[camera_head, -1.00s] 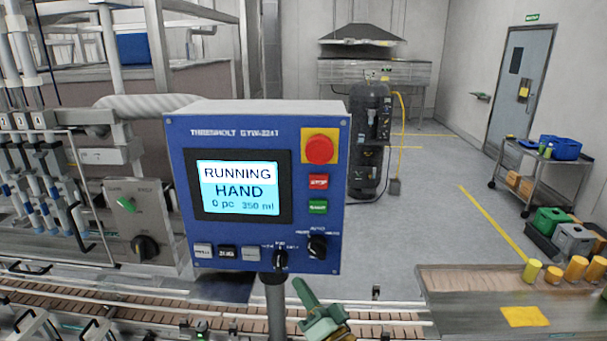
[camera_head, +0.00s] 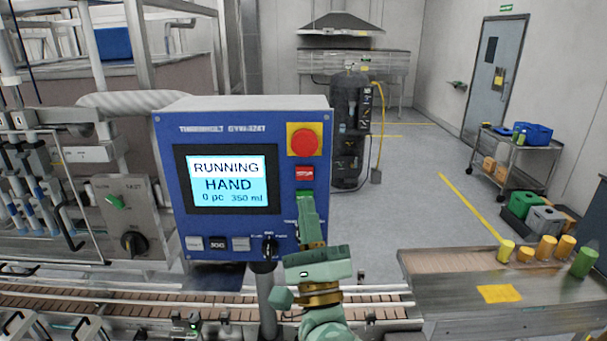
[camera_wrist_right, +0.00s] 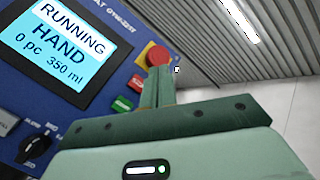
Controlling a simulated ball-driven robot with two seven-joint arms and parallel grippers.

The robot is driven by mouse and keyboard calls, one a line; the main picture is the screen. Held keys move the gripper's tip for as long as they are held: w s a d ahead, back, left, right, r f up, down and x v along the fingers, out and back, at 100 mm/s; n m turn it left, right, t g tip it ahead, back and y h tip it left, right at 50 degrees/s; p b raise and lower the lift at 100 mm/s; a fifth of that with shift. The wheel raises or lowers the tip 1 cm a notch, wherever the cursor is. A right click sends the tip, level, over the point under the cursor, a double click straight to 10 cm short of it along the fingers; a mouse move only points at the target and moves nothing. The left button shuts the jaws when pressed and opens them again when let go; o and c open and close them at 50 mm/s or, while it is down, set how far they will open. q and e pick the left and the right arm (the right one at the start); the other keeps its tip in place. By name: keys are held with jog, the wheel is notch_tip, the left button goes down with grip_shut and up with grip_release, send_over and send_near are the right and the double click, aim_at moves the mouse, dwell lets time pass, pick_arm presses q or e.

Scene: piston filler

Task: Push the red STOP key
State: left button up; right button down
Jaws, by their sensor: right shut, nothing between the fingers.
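The red STOP key (camera_head: 305,173) is on the right side of the blue control panel (camera_head: 171,171), below the round red emergency button (camera_head: 303,142) on its yellow plate. The panel's screen (camera_head: 226,182) reads RUNNING, HAND, 0 pc, 350 ml. My right gripper (camera_head: 307,197) is shut and empty, its fingertips just below the STOP key in the head view. In the right wrist view the STOP key (camera_wrist_right: 137,83) shows left of the fingertips (camera_wrist_right: 160,72). I cannot tell whether the fingertips touch the panel. My left gripper is not in view.
A black selector knob (camera_head: 269,249) and several small keys (camera_head: 217,243) line the panel's lower edge. A conveyor (camera_head: 120,302) runs below it. A side table (camera_head: 455,290) with yellow and green cups stands to the right. Open floor lies behind.

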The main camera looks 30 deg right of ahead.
aim_at(303, 167)
jog(key=shift+w+d+b, duration=0.3)
jog(key=shift+w+d, duration=0.45)
jog(key=shift+w, duration=0.5)
jog(key=shift+w+d+b, duration=0.35)
jog(key=shift+w+d, duration=0.4)
jog(key=shift+w, duration=0.5)
jog(key=shift+w+d+b, duration=0.3)
jog(key=shift+w+d, duration=0.45)
jog(key=shift+w, duration=0.5)
jog(key=shift+w, duration=0.15)
jog(key=shift+w+d, duration=0.2)
jog(key=shift+w+d, duration=0.2)
jog(key=shift+w, duration=0.15)
jog(key=shift+s+a, duration=0.1)
jog(key=shift+s, duration=0.05)
jog(key=shift+s+a, duration=0.3)
jog(key=shift+s, duration=0.3)
